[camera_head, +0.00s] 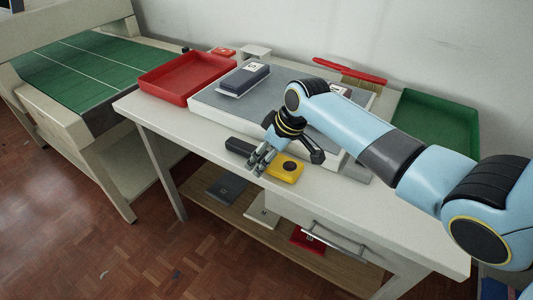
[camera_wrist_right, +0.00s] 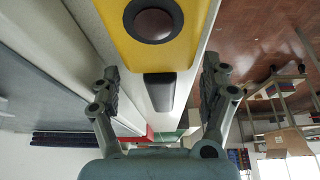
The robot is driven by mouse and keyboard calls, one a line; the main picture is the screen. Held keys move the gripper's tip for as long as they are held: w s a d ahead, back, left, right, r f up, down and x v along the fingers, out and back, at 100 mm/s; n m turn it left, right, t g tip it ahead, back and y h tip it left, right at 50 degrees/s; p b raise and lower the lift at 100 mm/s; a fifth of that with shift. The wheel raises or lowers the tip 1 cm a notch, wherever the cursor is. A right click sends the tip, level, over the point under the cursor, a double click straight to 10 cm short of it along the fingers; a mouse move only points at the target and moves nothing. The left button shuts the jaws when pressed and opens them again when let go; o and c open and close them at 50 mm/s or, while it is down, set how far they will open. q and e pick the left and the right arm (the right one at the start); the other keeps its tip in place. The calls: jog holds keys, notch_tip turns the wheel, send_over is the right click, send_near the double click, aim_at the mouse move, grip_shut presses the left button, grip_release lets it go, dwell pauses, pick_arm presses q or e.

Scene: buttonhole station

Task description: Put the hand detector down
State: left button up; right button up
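The hand detector lies on the white table near its front edge. Its yellow head (camera_head: 285,168) has a dark round spot, and a dark handle (camera_head: 240,147) extends to the left. In the right wrist view the yellow head (camera_wrist_right: 155,40) is at the top, with the short dark handle (camera_wrist_right: 159,92) below it. My right gripper (camera_head: 262,161) is low at the detector, over the place where handle and head meet. Its fingers stand wide apart in the right wrist view (camera_wrist_right: 160,68), one on each side of the handle, with gaps visible. My left gripper is not in view.
A red tray (camera_head: 165,88), a grey-topped platform (camera_head: 212,99) with a dark blue block (camera_head: 243,79), a red brush (camera_head: 350,71) and a green tray (camera_head: 437,118) fill the back. A drawer handle (camera_head: 333,244) sticks out in front. The table's front left corner is bare.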

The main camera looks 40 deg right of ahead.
jog(key=shift+r, duration=0.25)
jog(key=p+v, duration=0.1)
jog(key=v, duration=1.1)
jog(key=shift+f, duration=0.15)
